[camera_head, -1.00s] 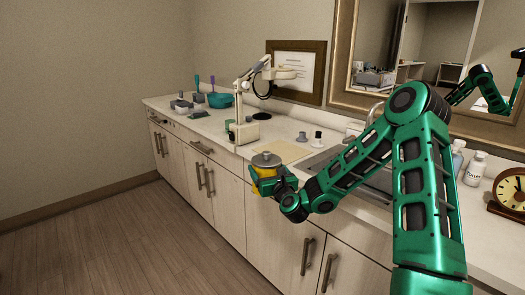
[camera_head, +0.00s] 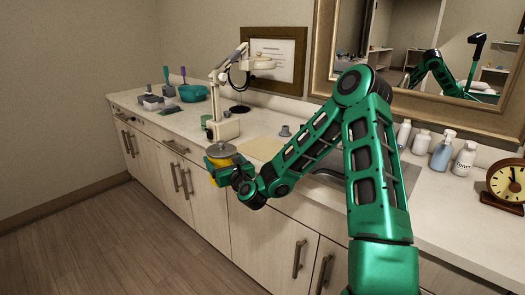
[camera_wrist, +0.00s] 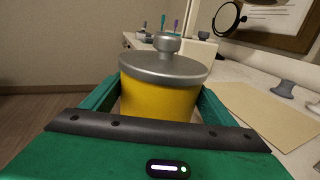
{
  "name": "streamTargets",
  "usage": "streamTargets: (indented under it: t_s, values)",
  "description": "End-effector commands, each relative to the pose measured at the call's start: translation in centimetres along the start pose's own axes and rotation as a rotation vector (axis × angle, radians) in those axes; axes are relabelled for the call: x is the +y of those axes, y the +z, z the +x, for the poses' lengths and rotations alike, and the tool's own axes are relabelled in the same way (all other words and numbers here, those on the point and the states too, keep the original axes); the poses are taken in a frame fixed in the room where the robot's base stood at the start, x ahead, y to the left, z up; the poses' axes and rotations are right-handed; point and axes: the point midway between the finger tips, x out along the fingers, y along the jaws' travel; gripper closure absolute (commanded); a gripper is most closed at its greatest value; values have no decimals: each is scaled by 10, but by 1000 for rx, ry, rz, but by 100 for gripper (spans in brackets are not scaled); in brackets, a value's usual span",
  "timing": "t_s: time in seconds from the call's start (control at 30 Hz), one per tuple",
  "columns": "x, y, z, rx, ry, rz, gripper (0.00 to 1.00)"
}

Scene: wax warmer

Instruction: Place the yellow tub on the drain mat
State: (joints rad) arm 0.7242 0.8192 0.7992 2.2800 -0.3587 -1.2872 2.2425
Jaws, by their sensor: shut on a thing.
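The yellow tub (camera_wrist: 158,100) has a grey metal lid with a round knob. My gripper (camera_head: 232,176) is shut on it, with a green finger on each side of the tub in the wrist view. In the head view the tub (camera_head: 222,163) is held upright in front of the counter's front edge, near counter height. The drain mat seems to be the flat beige sheet (camera_head: 262,148) on the counter, to the right of and beyond the tub. It also shows in the wrist view (camera_wrist: 255,108). My arm hides part of the counter behind it.
A white magnifier lamp (camera_head: 222,128) stands on the counter left of the mat. A small grey knob-shaped item (camera_head: 285,131) stands behind the mat. A sink (camera_head: 325,175) lies partly behind my arm.

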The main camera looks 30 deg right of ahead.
Motion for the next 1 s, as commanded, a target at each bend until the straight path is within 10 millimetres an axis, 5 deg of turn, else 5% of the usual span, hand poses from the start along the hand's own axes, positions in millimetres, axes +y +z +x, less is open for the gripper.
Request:
streamTargets:
  t_s: [0.47,1.0]
  values:
    - [1,18,11,-12,5,-10,83]
    - [-50,100,38,-9,-102,-28,83]
